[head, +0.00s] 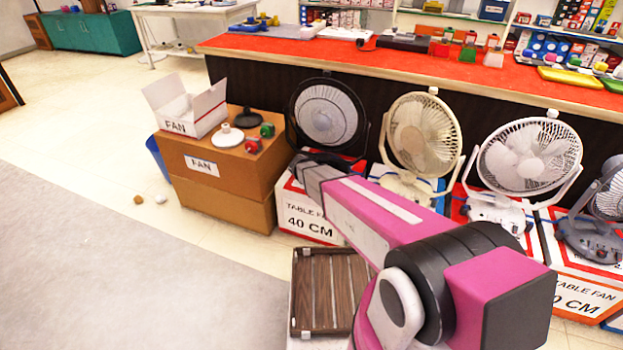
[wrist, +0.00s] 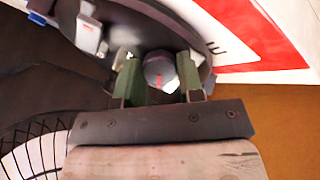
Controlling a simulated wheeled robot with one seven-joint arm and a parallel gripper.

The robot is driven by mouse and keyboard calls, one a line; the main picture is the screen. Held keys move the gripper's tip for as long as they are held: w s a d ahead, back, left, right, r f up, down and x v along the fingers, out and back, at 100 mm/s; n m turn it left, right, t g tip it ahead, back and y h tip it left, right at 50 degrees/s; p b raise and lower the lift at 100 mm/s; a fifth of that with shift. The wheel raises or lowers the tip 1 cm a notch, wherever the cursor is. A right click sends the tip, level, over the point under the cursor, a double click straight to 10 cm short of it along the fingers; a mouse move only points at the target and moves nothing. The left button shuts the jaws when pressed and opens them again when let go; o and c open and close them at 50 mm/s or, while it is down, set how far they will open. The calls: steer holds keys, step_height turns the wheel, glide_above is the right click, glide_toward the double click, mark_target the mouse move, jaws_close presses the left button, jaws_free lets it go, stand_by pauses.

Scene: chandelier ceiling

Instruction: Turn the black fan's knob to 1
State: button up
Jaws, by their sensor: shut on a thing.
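The black fan (head: 327,112) stands on a white and red box at the left end of the row of fans, its round grille facing me. In the head view my arm reaches to its base and hides its knob. In the wrist view my gripper (wrist: 160,80) is shut on the grey round knob (wrist: 160,70), one greenish finger on each side. A small red mark shows on the knob's face. The black fan base (wrist: 205,48) curves behind the knob. I cannot read any numbers around the knob. A light-coloured switch (wrist: 88,32) sits on the base beside it.
A brown carton (head: 230,165) with an open white FAN box (head: 187,110) stands close left of the fan. White fans (head: 422,132) on boxes stand to the right. A red-topped counter (head: 400,58) is behind. Floor at left is mostly clear.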

steer(key=shift+m, duration=0.4)
steer(key=o, duration=0.9)
steer(key=v, duration=1.1)
